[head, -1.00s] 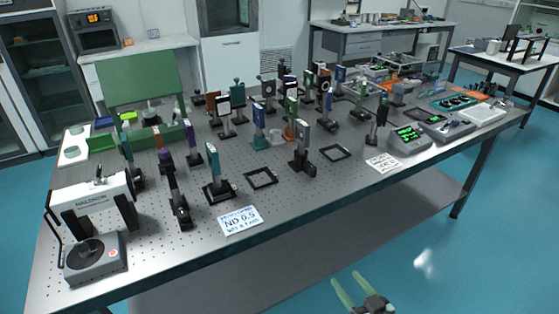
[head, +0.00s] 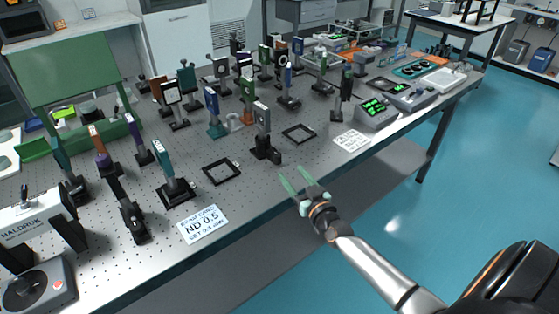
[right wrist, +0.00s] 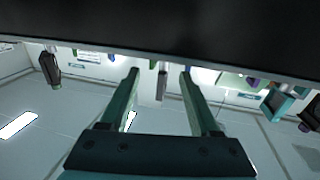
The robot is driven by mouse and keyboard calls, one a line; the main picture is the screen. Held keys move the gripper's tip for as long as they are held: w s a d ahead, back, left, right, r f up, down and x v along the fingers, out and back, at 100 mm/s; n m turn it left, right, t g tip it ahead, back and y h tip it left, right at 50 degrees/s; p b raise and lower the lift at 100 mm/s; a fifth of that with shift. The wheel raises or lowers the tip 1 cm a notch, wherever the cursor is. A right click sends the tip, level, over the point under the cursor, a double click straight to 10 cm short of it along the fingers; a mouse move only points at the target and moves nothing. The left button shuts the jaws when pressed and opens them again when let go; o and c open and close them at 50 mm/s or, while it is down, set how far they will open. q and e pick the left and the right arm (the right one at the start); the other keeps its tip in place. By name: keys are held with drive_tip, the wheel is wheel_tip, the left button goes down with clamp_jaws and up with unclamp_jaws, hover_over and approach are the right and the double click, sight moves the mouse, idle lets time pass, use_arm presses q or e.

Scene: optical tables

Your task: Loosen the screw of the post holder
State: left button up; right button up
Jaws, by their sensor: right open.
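Several optics stand on posts in black post holders on the perforated table. The nearest to my right gripper is a post holder (head: 264,150) with a grey mount on top, upright near the table's front edge. Its screw is too small to make out. My right gripper (head: 294,176) is open and empty, just in front of the table edge, right of and nearer than that post holder, not touching it. In the right wrist view its two greenish fingers (right wrist: 160,78) are apart, with a post (right wrist: 162,82) seen beyond the gap. My left gripper is not in view.
A white ND 0.5 card (head: 203,224) and a black square frame (head: 221,171) lie near the front edge; another frame (head: 299,133) and a white card (head: 352,140) lie further right. Devices with green displays (head: 376,112) stand at the right. The floor (head: 420,235) in front is clear.

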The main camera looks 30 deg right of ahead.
sight(279, 158)
drive_tip(key=w, duration=0.2)
drive_tip(key=w+b, duration=0.1)
drive_tip(key=w, duration=0.2)
drive_tip(key=w+d+b, duration=0.1)
drive_tip(key=w, duration=0.2)
clamp_jaws()
idle(0.5)
